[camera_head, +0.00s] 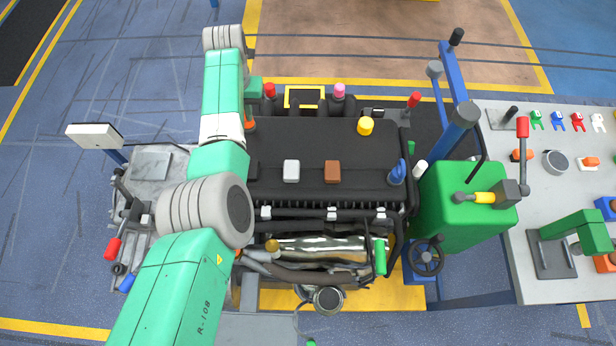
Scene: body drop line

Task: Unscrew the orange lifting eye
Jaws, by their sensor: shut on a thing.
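The orange lifting eye (249,125) shows as a small orange patch at the left edge of the dark engine cover (320,150). My arm hides most of it, so its thread and seat are not visible. My gripper (251,112) is above it, mostly covered by my green wrist, and is shut on the orange lifting eye. I cannot tell whether the eye is still seated in the engine. A blue lifting eye (397,174) stands upright at the right side of the cover.
A yellow cap (365,126) and red and pink knobs stand along the engine's back. A green box (460,208) with a blue post (457,130) stands to the right. A grey bench (555,285) holds coloured hooks and fixtures.

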